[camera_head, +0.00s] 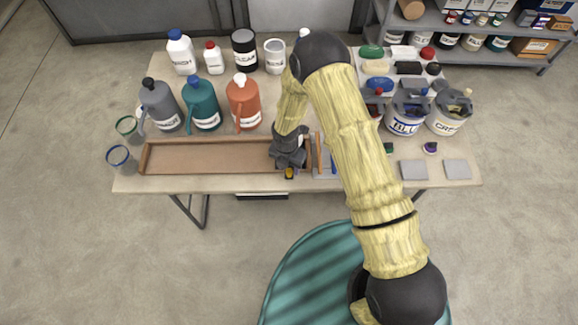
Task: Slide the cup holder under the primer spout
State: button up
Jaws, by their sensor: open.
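My gripper (289,165) points down at the right end of a long brown wooden tray or track (205,170). It is open. A small yellow and dark piece (289,174) shows just below it; I cannot tell whether this is the cup holder or part of my gripper. No cup holder is clearly seen; my gripper hides that end of the tray. Behind the tray stand a grey jug (158,100), a teal jug (200,103) and an orange-red jug (243,101). Their labels are too small to read, so I cannot tell which is primer, and no spout is clear.
Two clear cups, green-rimmed (127,126) and blue-rimmed (118,156), stand left of the tray. Bottles and cans line the back, including a black can (244,50). Labelled buckets (405,122) and grey pads (413,170) are at the right. The tray's left and middle look empty.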

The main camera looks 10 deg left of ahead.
jog(key=shift+f, duration=0.9)
jog(key=shift+c, duration=0.3)
grip_shut()
